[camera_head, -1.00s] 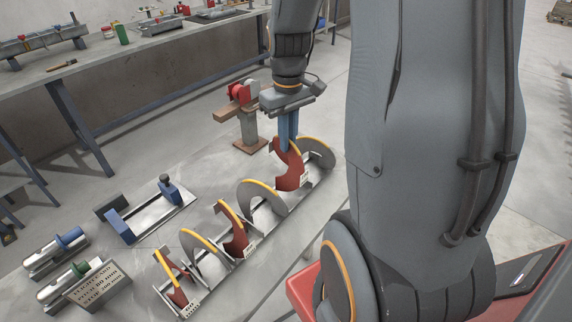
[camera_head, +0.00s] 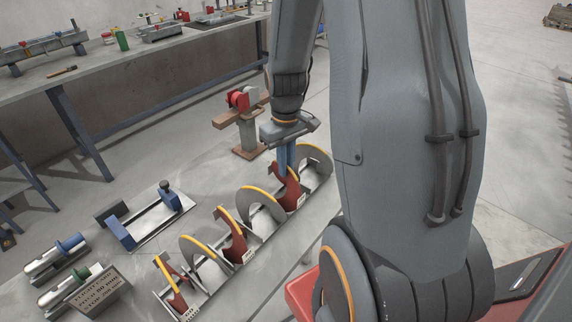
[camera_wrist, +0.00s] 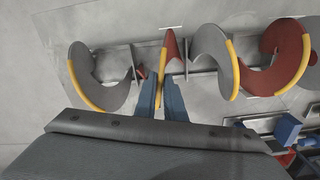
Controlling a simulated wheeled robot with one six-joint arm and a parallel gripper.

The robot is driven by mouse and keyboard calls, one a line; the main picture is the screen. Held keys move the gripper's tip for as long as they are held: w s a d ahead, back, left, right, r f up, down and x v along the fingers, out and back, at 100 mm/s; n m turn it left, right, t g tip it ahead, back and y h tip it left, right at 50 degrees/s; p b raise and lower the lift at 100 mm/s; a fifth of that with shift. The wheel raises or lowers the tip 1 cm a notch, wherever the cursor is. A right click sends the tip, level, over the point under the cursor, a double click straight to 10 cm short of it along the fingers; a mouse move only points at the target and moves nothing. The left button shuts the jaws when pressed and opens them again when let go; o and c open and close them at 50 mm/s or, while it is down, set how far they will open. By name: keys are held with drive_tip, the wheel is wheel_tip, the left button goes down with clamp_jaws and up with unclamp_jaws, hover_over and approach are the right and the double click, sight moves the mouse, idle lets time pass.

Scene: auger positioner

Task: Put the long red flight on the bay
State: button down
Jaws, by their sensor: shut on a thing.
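My gripper (camera_head: 286,165) is shut on a red flight (camera_head: 287,190) with a yellow edge, which stands upright at a place in the long metal rack (camera_head: 208,287). In the wrist view, my blue fingers (camera_wrist: 162,95) close on the yellow edge of this red flight (camera_wrist: 172,52). The flight is between two grey flights, and I cannot tell whether it rests on the rack. Another red flight (camera_head: 233,237) stands in the middle of the rack, and a third (camera_head: 176,290) at the near end. Small label cards mark the rack; I cannot read which place is the bay.
Grey flights (camera_head: 262,208) fill places beside the held one. A blue-ended fixture (camera_head: 150,216), a sign block (camera_head: 98,292) and two rollers lie to the left. A post with a red part (camera_head: 240,98) stands behind. A workbench (camera_head: 100,75) runs along the wall.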

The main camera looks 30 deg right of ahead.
drive_tip(key=shift+f, duration=0.1)
drive_tip(key=c, duration=1.8)
unclamp_jaws()
drive_tip(key=shift+c, duration=0.2)
wheel_tip(320, 180, up, 12)
drive_tip(key=b, duration=0.2)
drive_tip(key=s+a+f, duration=0.3)
drive_tip(key=a, duration=0.3)
drive_tip(key=s+a+f+m+t, duration=0.1)
drive_tip(key=s+a+f, duration=0.2)
drive_tip(key=a, duration=0.4)
drive_tip(key=shift+s, duration=0.8)
drive_tip(key=shift+f, duration=0.1)
